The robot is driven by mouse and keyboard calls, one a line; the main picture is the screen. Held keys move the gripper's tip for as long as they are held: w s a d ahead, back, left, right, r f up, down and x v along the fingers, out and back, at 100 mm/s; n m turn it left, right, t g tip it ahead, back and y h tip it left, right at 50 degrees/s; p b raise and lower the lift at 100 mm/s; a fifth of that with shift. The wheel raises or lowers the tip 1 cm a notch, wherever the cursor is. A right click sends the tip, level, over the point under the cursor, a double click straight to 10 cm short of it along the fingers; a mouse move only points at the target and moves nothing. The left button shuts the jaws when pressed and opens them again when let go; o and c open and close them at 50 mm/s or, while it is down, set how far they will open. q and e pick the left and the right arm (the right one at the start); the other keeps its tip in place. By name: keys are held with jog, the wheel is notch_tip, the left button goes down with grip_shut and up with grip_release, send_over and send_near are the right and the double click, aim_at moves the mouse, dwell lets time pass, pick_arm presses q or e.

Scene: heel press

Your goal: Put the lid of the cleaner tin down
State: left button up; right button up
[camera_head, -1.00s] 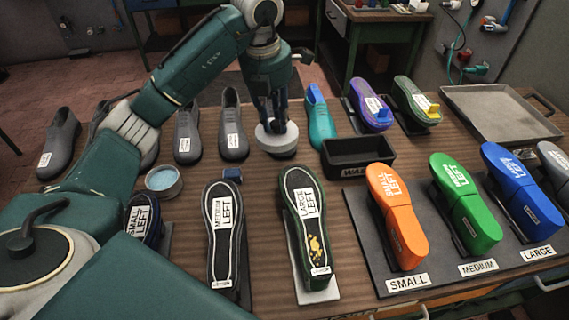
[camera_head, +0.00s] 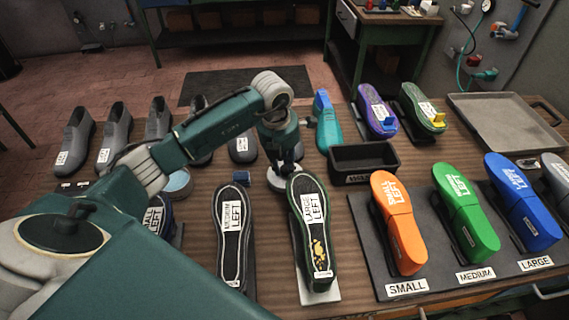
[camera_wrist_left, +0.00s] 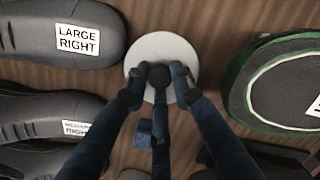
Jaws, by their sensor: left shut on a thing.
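The lid (camera_wrist_left: 160,44) is a pale grey disc with a dark knob. In the left wrist view my left gripper (camera_wrist_left: 160,76) has its fingers closed at the knob, with the disc beneath. In the head view this gripper (camera_head: 285,163) is low over the bench, just behind the large left shoe form (camera_head: 312,225), which hides most of the lid. I cannot tell whether the lid touches the wood. The cleaner tin (camera_head: 179,183), open with pale blue contents, stands to the left, partly covered by my left arm. My right gripper is out of view.
A small blue block (camera_head: 240,177) lies left of the gripper. Grey shoe forms (camera_head: 116,135) stand along the back left. A black bin (camera_head: 362,161) is to the right, beside a rack (camera_head: 362,232) of coloured forms. A metal tray (camera_head: 505,120) lies at the back right.

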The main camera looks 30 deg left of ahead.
pick_arm(q)
jog(key=o, duration=0.5)
jog(key=shift+f, duration=0.15)
jog(key=shift+c, duration=0.2)
jog(key=o, duration=0.4)
